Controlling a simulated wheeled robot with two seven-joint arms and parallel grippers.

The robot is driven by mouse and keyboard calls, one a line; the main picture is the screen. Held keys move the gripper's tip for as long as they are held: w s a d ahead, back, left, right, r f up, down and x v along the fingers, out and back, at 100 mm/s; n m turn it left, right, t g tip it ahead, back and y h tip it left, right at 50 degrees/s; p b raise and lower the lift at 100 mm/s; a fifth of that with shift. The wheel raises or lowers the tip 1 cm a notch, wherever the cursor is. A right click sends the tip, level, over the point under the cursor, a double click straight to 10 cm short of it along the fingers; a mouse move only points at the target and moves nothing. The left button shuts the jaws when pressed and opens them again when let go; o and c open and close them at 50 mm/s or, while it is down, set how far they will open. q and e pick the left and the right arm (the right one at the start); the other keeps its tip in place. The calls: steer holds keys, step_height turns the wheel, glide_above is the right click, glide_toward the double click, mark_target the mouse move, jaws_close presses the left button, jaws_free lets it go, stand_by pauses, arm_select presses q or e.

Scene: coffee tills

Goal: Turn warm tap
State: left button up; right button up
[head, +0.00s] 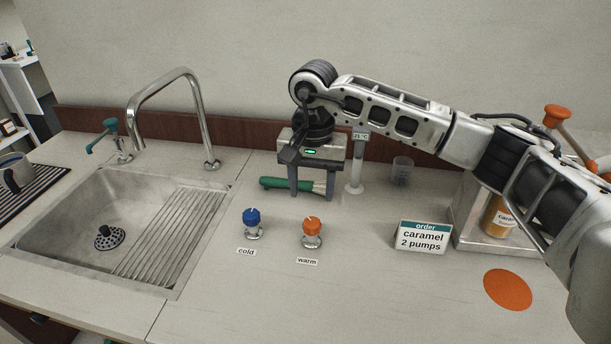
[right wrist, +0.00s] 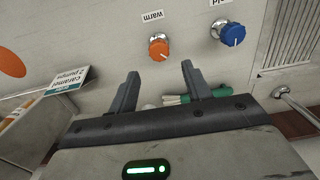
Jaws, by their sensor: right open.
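The warm tap (head: 312,231) is an orange knob with a white pointer line on a chrome base, behind its "warm" label (head: 307,261). The cold tap (head: 252,222) is a blue knob to its left. In the right wrist view the orange knob (right wrist: 159,47) lies beyond the fingertips, apart from them, and the blue knob (right wrist: 232,34) is to its right. My right gripper (head: 311,195) points down, open and empty, above the counter behind the warm tap; its two fingers also show in the right wrist view (right wrist: 160,76). My left gripper is not in view.
A green-handled tool (head: 284,184) lies right by the gripper's fingers. A stand with a temperature display (head: 359,135) and a clear cup (head: 402,170) are behind. An order sign (head: 422,237) stands right, the sink (head: 75,235) left. Counter in front of the taps is clear.

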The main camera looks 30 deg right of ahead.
mark_target(312, 221)
steer(key=shift+d+f+b, duration=0.2)
steer(key=shift+f+b, duration=0.2)
steer(key=shift+f, duration=0.1)
step_height(312, 221, down, 8)
steer(key=b, duration=0.4)
steer(key=shift+a+r, duration=0.1)
steer(key=shift+r, duration=0.15)
steer(key=shift+f, duration=0.1)
steer(key=shift+c, duration=0.9)
steer(key=c, duration=0.4)
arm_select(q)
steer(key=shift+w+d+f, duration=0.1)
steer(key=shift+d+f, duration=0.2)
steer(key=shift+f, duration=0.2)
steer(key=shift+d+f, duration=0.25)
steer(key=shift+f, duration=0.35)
